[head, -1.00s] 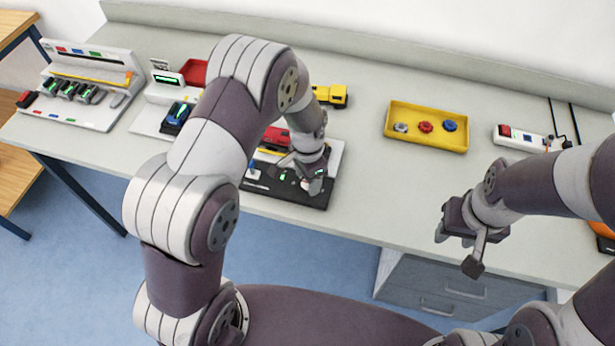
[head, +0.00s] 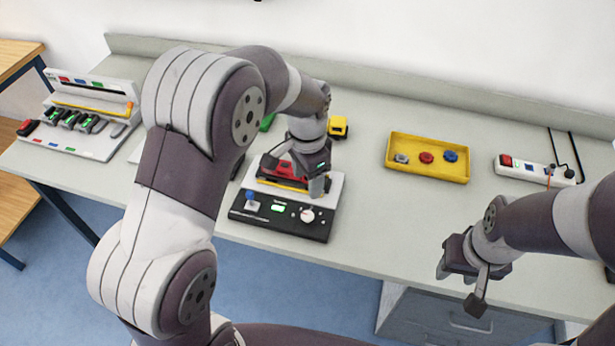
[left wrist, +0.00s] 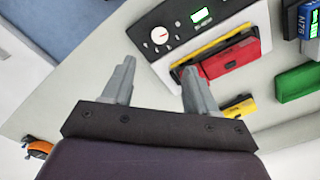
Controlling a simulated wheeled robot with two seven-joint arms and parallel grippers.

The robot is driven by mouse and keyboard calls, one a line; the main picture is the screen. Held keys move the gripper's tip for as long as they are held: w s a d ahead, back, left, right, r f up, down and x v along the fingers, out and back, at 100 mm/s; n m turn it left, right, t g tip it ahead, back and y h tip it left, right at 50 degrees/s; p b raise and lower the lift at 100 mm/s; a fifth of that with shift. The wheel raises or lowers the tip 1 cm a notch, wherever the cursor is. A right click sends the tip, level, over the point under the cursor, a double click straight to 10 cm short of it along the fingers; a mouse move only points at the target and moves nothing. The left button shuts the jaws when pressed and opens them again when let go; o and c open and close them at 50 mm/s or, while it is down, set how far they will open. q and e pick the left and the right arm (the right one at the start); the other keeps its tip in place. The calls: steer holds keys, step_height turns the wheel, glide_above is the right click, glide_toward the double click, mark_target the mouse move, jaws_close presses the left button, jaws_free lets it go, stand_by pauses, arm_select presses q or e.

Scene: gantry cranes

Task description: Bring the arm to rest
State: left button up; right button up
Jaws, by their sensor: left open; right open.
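My left gripper (head: 312,172) is open and empty. It hangs above the black and white control station on the table, near the red gantry block (head: 278,169). In the left wrist view its two fingers (left wrist: 158,85) stand apart with nothing between them. The station's black panel (head: 252,215) carries a blue-capped stick, a lit green display (head: 278,208) and a white dial (head: 307,215). The red block also shows in the left wrist view (left wrist: 232,58), beside the yellow bar. My right gripper (head: 457,277) is open and empty beyond the table's front edge.
A yellow tray (head: 428,174) with several coloured knobs sits right of the station. A white power strip (head: 520,171) lies at the right. A white rack (head: 75,143) with several green-lit devices stands at the far left. The tabletop between station and tray is clear.

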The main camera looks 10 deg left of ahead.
stand_by(0.4)
arm_select(q)
steer(key=s+a+n, duration=0.3)
steer(key=s+n, duration=0.1)
steer(key=s, duration=0.3)
steer(key=s+a+n+t, duration=0.1)
steer(key=s+a+n, duration=0.1)
steer(key=s+n, duration=0.3)
steer(key=s, duration=0.2)
steer(key=shift+s+a, duration=0.3)
steer(key=shift+a, duration=0.1)
steer(key=shift+r, duration=0.1)
